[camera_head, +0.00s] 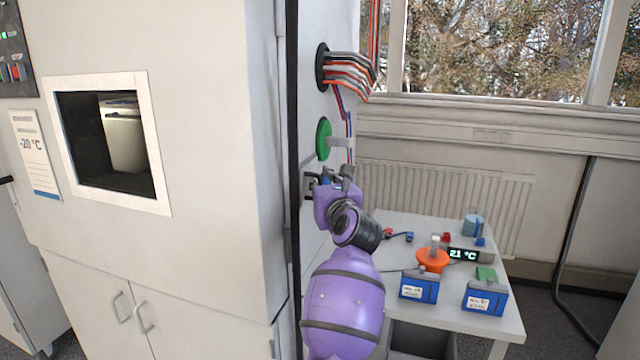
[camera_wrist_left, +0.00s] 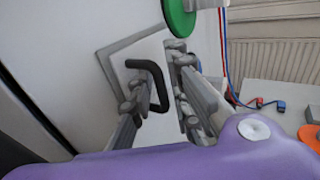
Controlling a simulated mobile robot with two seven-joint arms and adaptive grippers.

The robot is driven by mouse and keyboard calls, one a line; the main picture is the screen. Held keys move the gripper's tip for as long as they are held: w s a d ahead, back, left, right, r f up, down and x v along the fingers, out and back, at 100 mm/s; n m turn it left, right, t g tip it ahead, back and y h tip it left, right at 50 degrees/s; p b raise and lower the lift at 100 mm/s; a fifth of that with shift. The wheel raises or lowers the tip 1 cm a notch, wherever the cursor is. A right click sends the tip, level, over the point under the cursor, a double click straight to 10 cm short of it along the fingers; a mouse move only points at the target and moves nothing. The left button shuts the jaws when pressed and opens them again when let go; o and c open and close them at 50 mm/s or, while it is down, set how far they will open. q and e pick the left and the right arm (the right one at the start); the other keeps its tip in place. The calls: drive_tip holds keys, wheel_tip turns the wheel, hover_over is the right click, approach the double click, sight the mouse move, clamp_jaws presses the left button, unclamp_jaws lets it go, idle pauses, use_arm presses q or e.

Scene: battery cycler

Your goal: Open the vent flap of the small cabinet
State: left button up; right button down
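The vent flap (camera_wrist_left: 125,65) is a pale square panel with a grey rim on the cabinet's side wall, seen in the left wrist view. It carries a black bow handle (camera_wrist_left: 158,88). My left gripper (camera_wrist_left: 160,90) is open, its fingers on either side of the handle; the left finger looks very near it, and I cannot tell whether it touches. In the head view my left gripper (camera_head: 333,178) is at the side wall of the cabinet (camera_head: 190,130), below a green disc, and hides most of the flap. The flap looks closed. My right gripper is not in view.
The green disc (camera_head: 323,139) with a grey grip sits just above the gripper. Cables (camera_head: 348,75) leave the wall higher up. A white table (camera_head: 395,222) at right holds blue batteries (camera_head: 419,287), an orange disc (camera_head: 433,260) and a display (camera_head: 465,255).

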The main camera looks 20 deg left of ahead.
use_arm(q)
drive_tip(key=shift+w+a, duration=0.2)
drive_tip(key=shift+w, duration=0.1)
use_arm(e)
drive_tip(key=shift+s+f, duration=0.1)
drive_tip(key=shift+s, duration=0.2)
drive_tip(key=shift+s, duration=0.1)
use_arm(q)
clamp_jaws()
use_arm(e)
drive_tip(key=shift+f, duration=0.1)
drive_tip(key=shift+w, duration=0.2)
